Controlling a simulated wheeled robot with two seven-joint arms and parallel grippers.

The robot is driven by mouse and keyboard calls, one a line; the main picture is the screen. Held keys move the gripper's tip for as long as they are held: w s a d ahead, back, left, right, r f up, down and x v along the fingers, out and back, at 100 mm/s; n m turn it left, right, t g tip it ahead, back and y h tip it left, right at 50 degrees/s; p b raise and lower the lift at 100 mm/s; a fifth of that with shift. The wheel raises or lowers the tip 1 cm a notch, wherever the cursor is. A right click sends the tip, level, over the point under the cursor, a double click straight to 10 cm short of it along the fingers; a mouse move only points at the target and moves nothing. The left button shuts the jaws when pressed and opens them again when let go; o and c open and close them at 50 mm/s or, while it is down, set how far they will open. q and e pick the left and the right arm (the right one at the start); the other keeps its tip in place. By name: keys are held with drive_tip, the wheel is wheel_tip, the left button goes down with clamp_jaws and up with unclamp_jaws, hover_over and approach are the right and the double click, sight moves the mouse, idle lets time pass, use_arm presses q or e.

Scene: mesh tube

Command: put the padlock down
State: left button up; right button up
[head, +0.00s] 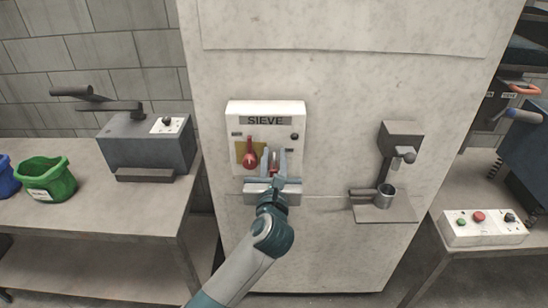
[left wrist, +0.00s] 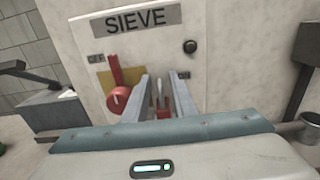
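The padlock (left wrist: 162,104), small with a red body, shows between the two fingers of my left gripper (left wrist: 161,88) in the left wrist view. The fingers stand apart by about its width and appear to hold it; they hide much of it. In the head view my left gripper (head: 274,160) is in front of the lower middle of the white SIEVE box, just right of its red switch handle (head: 250,159). My right gripper is not in view.
The SIEVE box (head: 265,108) is on a pale cabinet, with a black knob (head: 295,137) at its right. A dark bracket with a metal cup (head: 386,190) is to the right. Benches (head: 110,215) stand on both sides; the left holds a green bin (head: 47,182).

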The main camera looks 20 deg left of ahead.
use_arm(q)
drive_tip(key=shift+r, duration=0.15)
drive_tip(key=shift+s+d, duration=0.2)
drive_tip(key=shift+s, duration=0.3)
drive_tip(key=b+v, duration=0.3)
drive_tip(key=v, duration=0.8)
idle(0.3)
